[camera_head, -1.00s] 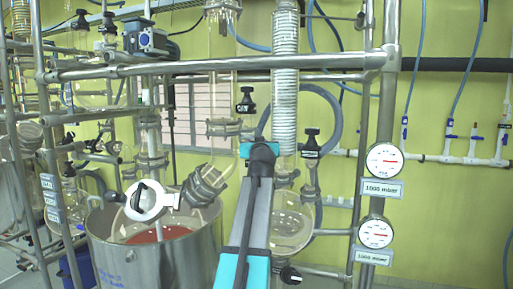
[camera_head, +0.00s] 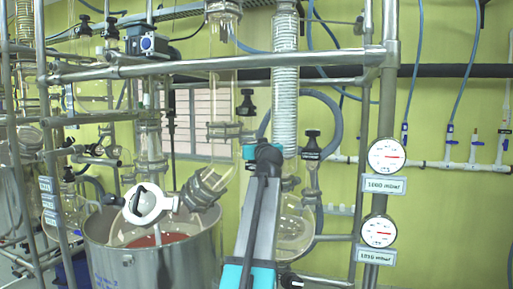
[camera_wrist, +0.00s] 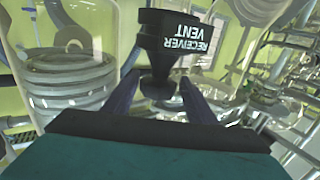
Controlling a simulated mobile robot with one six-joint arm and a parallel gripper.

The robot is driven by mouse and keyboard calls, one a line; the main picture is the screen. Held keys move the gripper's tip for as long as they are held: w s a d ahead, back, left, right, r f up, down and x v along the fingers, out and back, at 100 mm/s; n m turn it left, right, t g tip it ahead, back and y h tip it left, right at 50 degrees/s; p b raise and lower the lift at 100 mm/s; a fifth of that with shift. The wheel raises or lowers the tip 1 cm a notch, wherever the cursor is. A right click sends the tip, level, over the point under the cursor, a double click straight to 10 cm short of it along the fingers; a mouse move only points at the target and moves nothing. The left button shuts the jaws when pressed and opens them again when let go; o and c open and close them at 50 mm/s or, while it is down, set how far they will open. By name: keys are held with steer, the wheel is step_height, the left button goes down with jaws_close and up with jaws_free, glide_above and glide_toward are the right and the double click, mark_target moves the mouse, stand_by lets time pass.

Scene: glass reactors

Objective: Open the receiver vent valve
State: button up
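The receiver vent valve (camera_wrist: 178,38) shows in the wrist view as a black knob with a white label reading "RECEIVER VENT", upside down in the picture. Its narrow neck and small flared end point toward my gripper (camera_wrist: 160,85). The two dark fingers stand one on each side of this end, with a small gap visible, so the gripper looks open around it. In the head view my arm hides the gripper. Black knobs show there at the upper left (camera_head: 247,102) and right (camera_head: 312,143) of my wrist; I cannot tell which is the receiver vent.
A round glass flask (camera_head: 296,228) hangs just right of my arm, below a coiled condenser (camera_head: 285,85). A steel vessel (camera_head: 112,258) stands at left. A horizontal steel rail (camera_head: 200,67) crosses above. Two gauges (camera_head: 387,155) (camera_head: 378,230) are on the right post.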

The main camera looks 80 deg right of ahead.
steer(key=shift+r+p, duration=0.15)
steer(key=shift+p, duration=0.3)
steer(key=m+g+p, duration=0.1)
steer(key=p, duration=0.3)
steer(key=m+g+p, duration=0.1)
steer(key=g+p, duration=0.1)
steer(key=p, duration=0.2)
steer(key=shift+g+h, duration=0.3)
steer(key=shift+h, duration=0.1)
steer(key=shift+m, duration=0.3)
steer(key=shift+g, duration=0.3)
steer(key=shift+m+g, duration=0.5)
steer(key=shift+g, duration=0.1)
steer(key=shift+d+f+b, duration=0.1)
steer(key=shift+f+b, duration=0.15)
steer(key=shift+b, duration=0.4)
steer(key=shift+g+b, duration=0.4)
steer(key=shift+b, duration=0.3)
steer(key=shift+m+b, duration=0.3)
